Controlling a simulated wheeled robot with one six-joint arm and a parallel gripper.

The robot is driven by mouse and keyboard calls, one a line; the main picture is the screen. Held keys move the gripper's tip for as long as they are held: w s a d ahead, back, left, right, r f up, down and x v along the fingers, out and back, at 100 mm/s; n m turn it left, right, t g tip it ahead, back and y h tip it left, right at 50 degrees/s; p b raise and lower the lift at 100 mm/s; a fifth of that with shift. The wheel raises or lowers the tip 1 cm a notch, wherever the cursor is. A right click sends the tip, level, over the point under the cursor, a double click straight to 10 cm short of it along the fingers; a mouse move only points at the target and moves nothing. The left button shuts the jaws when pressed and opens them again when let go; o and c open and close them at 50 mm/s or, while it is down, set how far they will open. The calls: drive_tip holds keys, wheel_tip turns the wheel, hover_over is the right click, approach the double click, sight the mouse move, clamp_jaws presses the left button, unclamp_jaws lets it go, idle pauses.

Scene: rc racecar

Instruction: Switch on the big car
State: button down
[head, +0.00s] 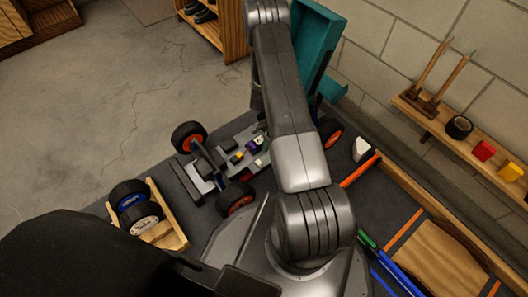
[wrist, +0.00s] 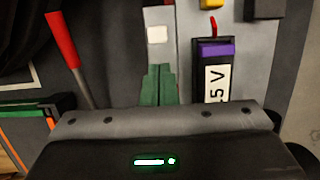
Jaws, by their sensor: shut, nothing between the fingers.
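The big car (head: 215,178) with orange-rimmed black wheels stands on the dark workbench in the head view, partly hidden behind my arm. Its grey chassis (wrist: 258,62) fills much of the wrist view. A battery (wrist: 215,75) with a purple end and a "5 V" label lies on it. A small white square (wrist: 157,34), which looks like a switch, sits on a grey part left of the battery. My gripper (wrist: 159,70) shows as two green fingers shut together, empty, just below the white square in the picture. I cannot tell whether they touch the car. In the head view my gripper is hidden.
A wooden tray (head: 173,228) with black wheels stands at the bench's left. A teal box (head: 318,40) stands behind the car. A white bottle-like object (head: 362,150) and blue and green pens (head: 385,262) lie right of my arm. A wall shelf (head: 455,140) holds tools and tape.

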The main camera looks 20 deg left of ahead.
drive_tip(key=p+v, duration=0.1)
drive_tip(key=v, duration=0.6)
drive_tip(key=shift+p, duration=0.3)
drive_tip(key=shift+d, duration=0.1)
drive_tip(key=b+x, duration=0.1)
drive_tip(key=x, duration=0.2)
drive_tip(key=b+x, duration=0.1)
drive_tip(key=x, duration=0.3)
drive_tip(key=b+x, duration=0.1)
drive_tip(key=x, duration=0.2)
drive_tip(key=shift+w+d+f, duration=0.1)
drive_tip(key=shift+w+f, duration=0.25)
drive_tip(key=w+d+f, duration=0.1)
drive_tip(key=w+d+f+b, duration=0.1)
drive_tip(key=w+f, duration=0.1)
drive_tip(key=shift+f, duration=0.2)
drive_tip(key=shift+w+d+r+p, duration=0.3)
drive_tip(key=shift+w+r+p, duration=0.25)
drive_tip(key=shift+r, duration=0.3)
drive_tip(key=shift+w+d+r+p, duration=0.35)
drive_tip(key=shift+w+r, duration=0.25)
drive_tip(key=shift+r, duration=0.2)
drive_tip(key=shift+f, duration=0.1)
